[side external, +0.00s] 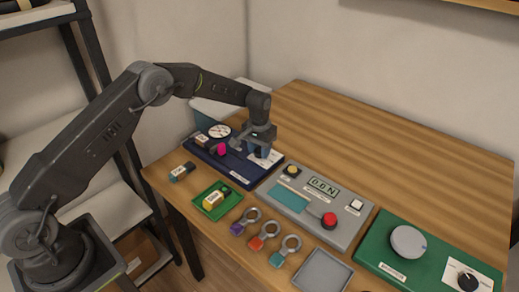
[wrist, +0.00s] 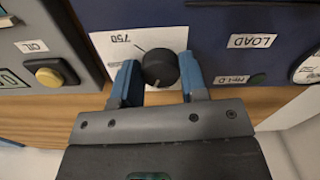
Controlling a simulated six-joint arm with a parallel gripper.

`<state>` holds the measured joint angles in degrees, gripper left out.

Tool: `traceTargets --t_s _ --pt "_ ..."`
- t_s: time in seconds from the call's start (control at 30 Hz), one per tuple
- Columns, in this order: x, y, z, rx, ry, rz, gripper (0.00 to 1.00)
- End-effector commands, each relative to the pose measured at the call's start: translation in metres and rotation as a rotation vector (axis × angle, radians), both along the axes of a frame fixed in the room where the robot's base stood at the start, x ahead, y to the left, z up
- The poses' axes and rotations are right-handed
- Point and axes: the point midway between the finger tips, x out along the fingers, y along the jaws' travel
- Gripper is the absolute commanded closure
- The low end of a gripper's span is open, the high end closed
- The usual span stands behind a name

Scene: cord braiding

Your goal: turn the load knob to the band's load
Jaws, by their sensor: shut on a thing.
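The load knob (wrist: 159,68) is a small black round knob on a white scale plate (wrist: 108,46) of the navy panel (wrist: 215,17). In the wrist view, the number 750 appears upside down beside a dark line on the plate. My gripper (wrist: 160,77) has its blue fingers on both sides of the knob and is shut on it. In the side view my gripper (side external: 258,148) is over the right end of the navy panel (side external: 205,155) and hides the knob. A LOAD label (wrist: 252,41) shows upside down. I cannot tell which thing is the band.
A round gauge (side external: 220,131) and a pink knob (side external: 221,150) are on the navy panel. A grey box (side external: 300,213) with a display and red button stands to its right. A green tray (side external: 216,200), several ring tags (side external: 264,240) and a green panel (side external: 385,240) lie nearby.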

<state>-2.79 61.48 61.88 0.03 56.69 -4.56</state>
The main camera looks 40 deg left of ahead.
Motion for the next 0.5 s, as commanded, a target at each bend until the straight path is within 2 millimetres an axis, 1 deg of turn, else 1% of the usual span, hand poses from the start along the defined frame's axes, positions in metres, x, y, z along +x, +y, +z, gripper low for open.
traceTargets --t_s 0.2,0.5 --pt "0.0005 0.0006 0.0009 -0.001 -0.002 -0.157 0.84" --pt "0.0008 0.0009 0.001 -0.001 -0.003 -0.289 0.84"
